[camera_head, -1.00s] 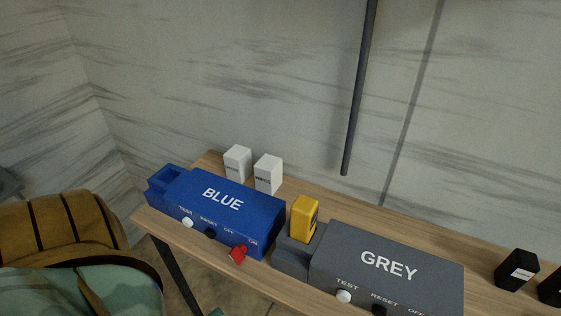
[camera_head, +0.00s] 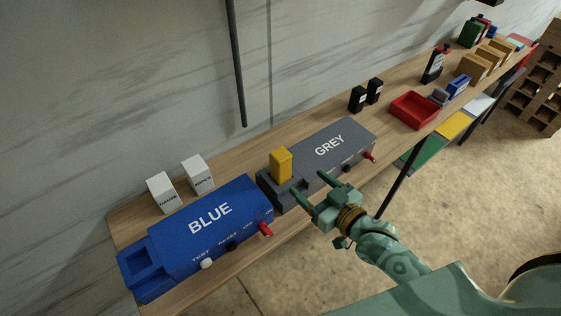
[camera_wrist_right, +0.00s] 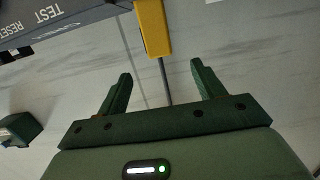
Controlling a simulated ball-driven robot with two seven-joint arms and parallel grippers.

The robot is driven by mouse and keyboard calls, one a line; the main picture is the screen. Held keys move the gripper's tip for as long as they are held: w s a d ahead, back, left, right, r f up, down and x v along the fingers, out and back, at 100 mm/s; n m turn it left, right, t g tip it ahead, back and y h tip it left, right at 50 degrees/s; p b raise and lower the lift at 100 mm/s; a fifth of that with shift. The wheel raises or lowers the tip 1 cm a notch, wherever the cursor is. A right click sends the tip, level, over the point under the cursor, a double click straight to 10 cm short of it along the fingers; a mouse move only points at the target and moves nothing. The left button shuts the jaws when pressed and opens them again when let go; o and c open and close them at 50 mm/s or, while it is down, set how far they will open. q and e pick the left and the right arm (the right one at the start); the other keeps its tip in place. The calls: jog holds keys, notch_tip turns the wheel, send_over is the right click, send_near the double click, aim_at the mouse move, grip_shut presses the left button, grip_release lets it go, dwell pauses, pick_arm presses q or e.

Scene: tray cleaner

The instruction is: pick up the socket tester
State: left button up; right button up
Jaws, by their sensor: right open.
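The yellow block, which I take to be the socket tester (camera_head: 281,165), stands upright in the socket end of the grey box (camera_head: 345,140) marked GREY. In the right wrist view the yellow block (camera_wrist_right: 153,28) shows at the top, just beyond and between my fingertips. My right gripper (camera_head: 308,185) is open and empty, in front of the grey box and a little to the right of the block. In the right wrist view its two fingers (camera_wrist_right: 160,75) are spread apart. I see no contact with the block. My left gripper is not in view.
The blue box (camera_head: 210,225) with an empty socket stands to the left. White blocks (camera_head: 162,192) stand behind it. Black blocks (camera_head: 357,99) and a red tray (camera_head: 415,110) are further right on the wooden bench (camera_head: 300,122). A dark pole (camera_head: 236,70) hangs behind the bench.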

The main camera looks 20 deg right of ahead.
aim_at(285, 165)
jog(key=x, duration=1)
jog(key=shift+w+a+f+b, duration=0.1)
jog(key=shift+w+f+b, duration=0.05)
jog(key=shift+f+b, duration=0.2)
jog(key=x, duration=0.4)
jog(key=shift+w+f+b, duration=0.3)
jog(key=shift+f, duration=0.05)
jog(key=shift+s+r, duration=0.1)
jog(key=shift+c, duration=1.2)
jog(key=c, duration=1)
